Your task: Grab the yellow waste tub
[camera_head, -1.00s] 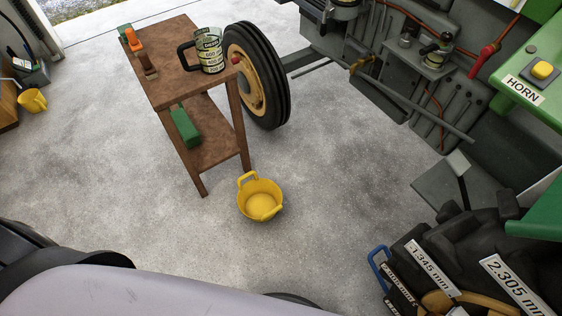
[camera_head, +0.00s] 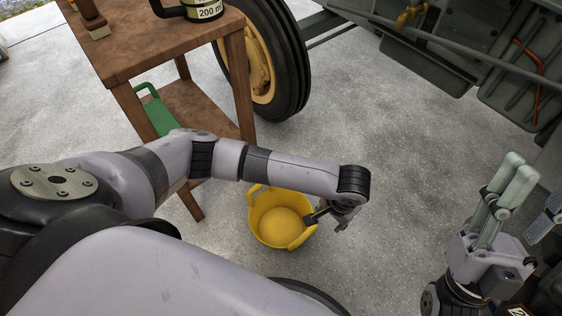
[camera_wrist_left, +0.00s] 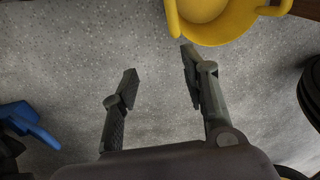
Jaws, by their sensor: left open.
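The yellow waste tub (camera_head: 268,222) stands upright on the concrete floor beside the workbench leg. Its far handle is partly behind my left arm and its near handle faces lower right. My left gripper (camera_head: 325,216) is small and partly hidden below its wrist, at the tub's right rim. In the left wrist view, its two fingers (camera_wrist_left: 160,82) are spread with nothing between them. Contact cannot be told. My right gripper (camera_head: 520,180) is at the right; its jaw state is unclear.
A brown workbench (camera_head: 125,50) with a green object (camera_head: 160,112) on its lower shelf stands behind my left arm. A tractor wheel (camera_head: 292,70) is beyond it. A blue object (camera_wrist_left: 28,122) lies left in the wrist view. Floor right of the tub is clear.

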